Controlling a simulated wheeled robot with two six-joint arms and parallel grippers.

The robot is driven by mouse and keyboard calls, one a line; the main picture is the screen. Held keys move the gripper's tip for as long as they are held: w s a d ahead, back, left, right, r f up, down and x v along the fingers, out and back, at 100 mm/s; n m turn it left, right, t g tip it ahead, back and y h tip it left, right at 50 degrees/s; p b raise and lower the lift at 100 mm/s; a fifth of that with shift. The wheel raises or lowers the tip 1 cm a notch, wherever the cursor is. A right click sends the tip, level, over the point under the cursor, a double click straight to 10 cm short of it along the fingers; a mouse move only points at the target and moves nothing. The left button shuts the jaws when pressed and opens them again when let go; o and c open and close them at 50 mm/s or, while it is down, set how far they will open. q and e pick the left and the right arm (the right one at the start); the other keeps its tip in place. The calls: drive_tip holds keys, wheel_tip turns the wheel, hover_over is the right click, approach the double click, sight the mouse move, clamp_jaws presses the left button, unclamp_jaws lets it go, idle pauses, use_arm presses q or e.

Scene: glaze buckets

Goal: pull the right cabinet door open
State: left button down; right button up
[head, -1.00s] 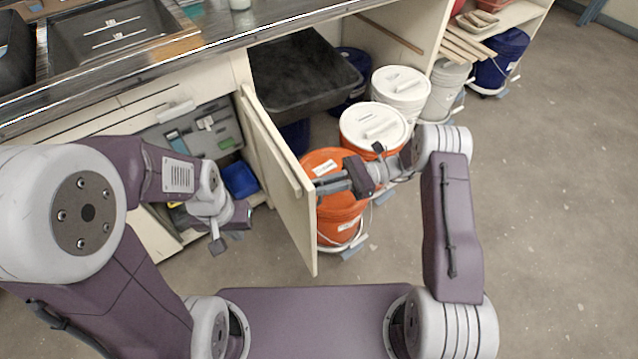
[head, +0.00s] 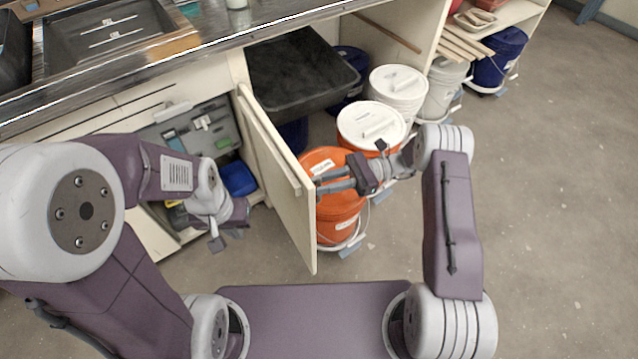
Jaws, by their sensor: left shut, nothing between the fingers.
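The cream cabinet door (head: 282,190) stands swung out from the cabinet front, its free edge toward me. The cabinet opening left of it shows a grey tool case (head: 205,130) and a blue bin (head: 238,178). My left gripper (head: 226,240) is shut and empty, in front of that opening, left of the door and apart from it. My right gripper (head: 325,181) is on the door's right side, its fingertips by the free edge and in front of an orange bucket (head: 340,208). I cannot tell whether it touches the door or how wide its fingers are.
Lidded buckets stand right of the door, one with a white lid (head: 372,124) close behind my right gripper. A black tub (head: 300,70) sits under the counter (head: 200,42). Blue buckets (head: 498,60) stand farther right. The floor (head: 560,200) at right is clear.

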drive_tip(key=v, duration=0.8)
